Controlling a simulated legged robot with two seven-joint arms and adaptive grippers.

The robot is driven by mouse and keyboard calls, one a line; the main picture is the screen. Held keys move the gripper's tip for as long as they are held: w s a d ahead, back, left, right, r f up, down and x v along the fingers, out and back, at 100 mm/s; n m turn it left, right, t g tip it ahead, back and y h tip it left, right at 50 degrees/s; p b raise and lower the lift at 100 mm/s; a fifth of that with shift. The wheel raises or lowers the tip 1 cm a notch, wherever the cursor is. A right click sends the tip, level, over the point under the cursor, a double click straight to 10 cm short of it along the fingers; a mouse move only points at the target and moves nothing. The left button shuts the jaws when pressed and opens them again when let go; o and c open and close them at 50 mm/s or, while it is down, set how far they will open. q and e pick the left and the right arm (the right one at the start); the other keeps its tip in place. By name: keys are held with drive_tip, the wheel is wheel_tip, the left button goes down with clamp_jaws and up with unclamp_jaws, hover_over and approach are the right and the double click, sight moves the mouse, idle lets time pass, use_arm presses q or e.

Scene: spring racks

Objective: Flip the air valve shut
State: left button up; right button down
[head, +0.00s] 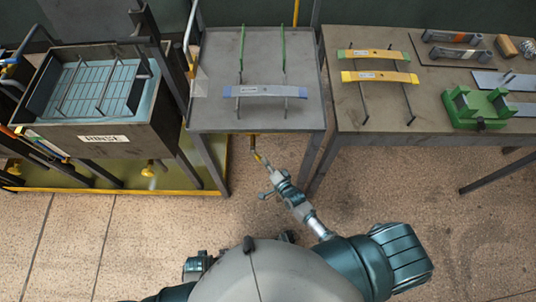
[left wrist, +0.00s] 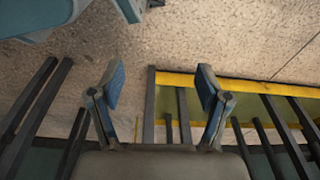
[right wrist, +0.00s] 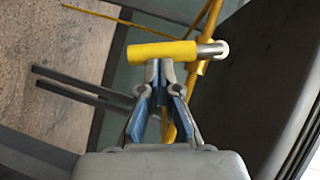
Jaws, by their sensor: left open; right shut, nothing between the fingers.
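The air valve's yellow handle (right wrist: 152,52) lies crosswise just ahead of my right gripper (right wrist: 160,70) in the right wrist view. A silver stem joins it at the right to a thin yellow pipe (right wrist: 207,18). The right fingers are closed together with nothing between them. Their tips are at the handle's near side; I cannot tell whether they touch it. In the head view, a small yellow part (head: 252,142) shows under the middle table's front edge, close beyond my right gripper (head: 259,160). My left gripper (left wrist: 161,82) is open and empty above the floor.
The middle table (head: 215,70) carries a rack with a blue-grey spring. The rinse tank (head: 150,125) stands left, on a yellow-edged base (head: 190,190). The right table (head: 345,125) holds yellow springs and a green fixture (head: 480,108). Table legs flank the right gripper; open floor lies in front.

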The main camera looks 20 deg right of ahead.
use_arm(q)
drive_tip(key=w+r+t+b, duration=0.1)
drive_tip(key=w+r+b, duration=0.1)
drive_tip(key=r, duration=0.6)
drive_tip(key=w+d+r+t+b, duration=0.1)
drive_tip(key=r+b, duration=0.3)
drive_tip(key=r, duration=0.5)
drive_tip(key=shift+w+r+t, duration=0.3)
drive_tip(key=shift+w, duration=0.6)
use_arm(e)
drive_tip(key=shift+w+a+f+m+t+y, duration=0.2)
drive_tip(key=shift+a+f+m+t+y, duration=0.25)
drive_tip(key=shift+m, duration=0.45)
drive_tip(key=shift+w+a+f+m+t+y, duration=0.15)
drive_tip(key=shift+a+f+m+t, duration=0.2)
drive_tip(key=shift+a+m+t, duration=0.45)
use_arm(q)
drive_tip(key=shift+d, duration=0.1)
use_arm(e)
drive_tip(key=shift+d, duration=0.2)
